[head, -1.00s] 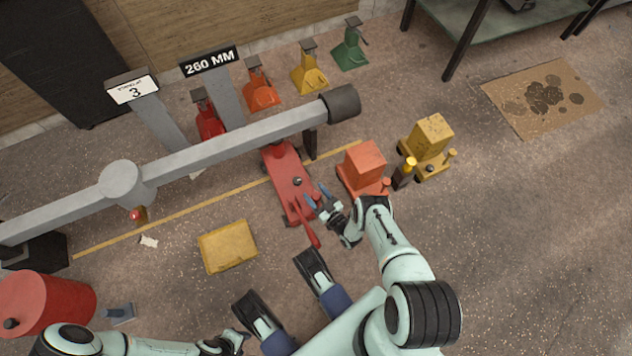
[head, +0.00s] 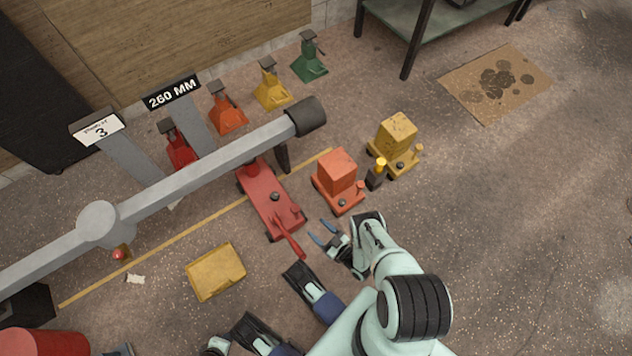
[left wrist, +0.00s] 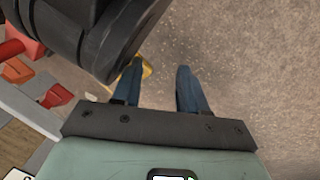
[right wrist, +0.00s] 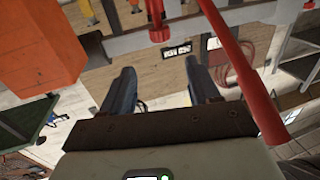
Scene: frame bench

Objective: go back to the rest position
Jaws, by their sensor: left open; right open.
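My right gripper (head: 328,236) is open and empty in the head view, just right of the handle of the red floor jack (head: 270,203) and in front of the orange block on its small cart (head: 338,176). In the right wrist view its two fingers (right wrist: 158,88) are apart with nothing between them, and the red handle (right wrist: 248,80) shows to their right. My left gripper shows in the left wrist view (left wrist: 158,88), open and empty above the floor. In the head view only part of the left arm shows at the bottom edge.
A grey beam (head: 190,165) crosses above the floor. A yellow box (head: 216,271), a yellow block on a cart (head: 397,132) and several coloured stands (head: 271,88) are around it. A red drum (head: 45,343) is at bottom left.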

